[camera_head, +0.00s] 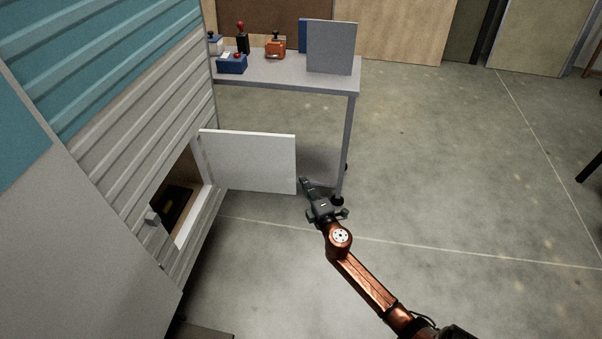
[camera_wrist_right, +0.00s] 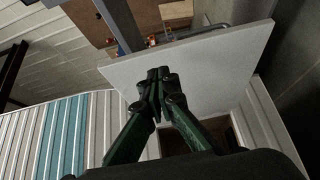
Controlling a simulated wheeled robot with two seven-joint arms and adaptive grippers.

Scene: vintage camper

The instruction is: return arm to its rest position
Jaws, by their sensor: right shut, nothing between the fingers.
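My right gripper (camera_head: 306,186) is shut and empty at the free edge of an open white hatch door (camera_head: 247,160) on the camper's side. In the right wrist view the shut fingers (camera_wrist_right: 158,76) appear in front of the same door (camera_wrist_right: 215,72). I cannot tell whether they touch it. My right arm reaches in from the lower right in the head view. My left gripper is not in view.
The camper wall (camera_head: 120,130) fills the left, with an open compartment (camera_head: 178,200) holding something dark. A grey table (camera_head: 285,72) behind the door carries a blue box (camera_head: 232,64), an orange item (camera_head: 275,50) and an upright grey panel (camera_head: 331,47).

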